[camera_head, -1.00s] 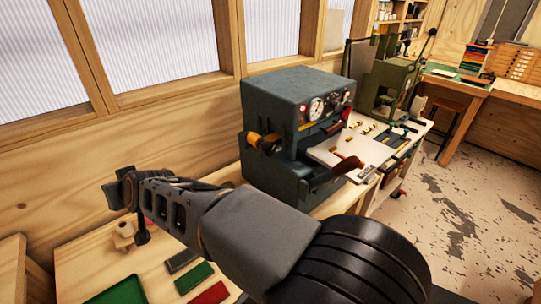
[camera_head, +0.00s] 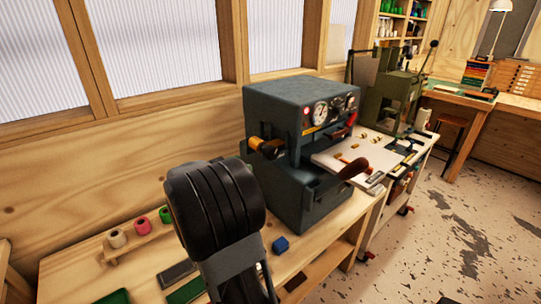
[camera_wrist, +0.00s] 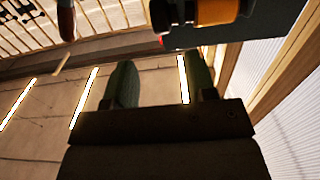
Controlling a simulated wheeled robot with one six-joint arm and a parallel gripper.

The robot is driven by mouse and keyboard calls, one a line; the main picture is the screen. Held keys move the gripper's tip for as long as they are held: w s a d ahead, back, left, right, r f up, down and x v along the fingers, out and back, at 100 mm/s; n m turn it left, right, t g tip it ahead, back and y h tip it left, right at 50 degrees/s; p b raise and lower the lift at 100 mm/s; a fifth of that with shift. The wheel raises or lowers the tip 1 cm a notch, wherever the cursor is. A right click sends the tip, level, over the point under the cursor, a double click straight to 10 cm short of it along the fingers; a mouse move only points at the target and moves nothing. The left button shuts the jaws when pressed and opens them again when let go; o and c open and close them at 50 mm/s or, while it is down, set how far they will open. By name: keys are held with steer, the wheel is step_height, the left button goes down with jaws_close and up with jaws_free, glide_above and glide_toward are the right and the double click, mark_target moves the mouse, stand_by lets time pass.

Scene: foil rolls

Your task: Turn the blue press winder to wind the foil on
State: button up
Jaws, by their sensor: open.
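The blue press (camera_head: 300,115) stands on the wooden bench in the head view, with dials on its front. On its left side is a winder with a gold foil roll (camera_head: 268,147) and a dark end. In the wrist view, an orange-gold roll with a dark collar (camera_wrist: 215,10) shows at the top edge, beyond the fingers. My gripper (camera_wrist: 160,78) has two greenish fingers, apart, with nothing between them. It is apart from the roll in that view. In the head view my gripper's fingertips are not visible; my arm covers part of the bench front.
A rack with cream, pink and green rolls (camera_head: 141,230) stands at the left of the bench. A small blue block (camera_head: 280,244) lies before the press. A white table (camera_head: 340,152) and a brown-knobbed lever (camera_head: 354,169) stick out at its front. A green press (camera_head: 396,98) stands behind.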

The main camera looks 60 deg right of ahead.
mark_target(266, 155)
steer(key=p+x, duration=0.1)
steer(key=x, duration=1.1)
steer(key=shift+w, duration=0.1)
steer(key=c, duration=0.9)
steer(key=shift+r+p, duration=0.15)
steer(key=shift+p, duration=0.3)
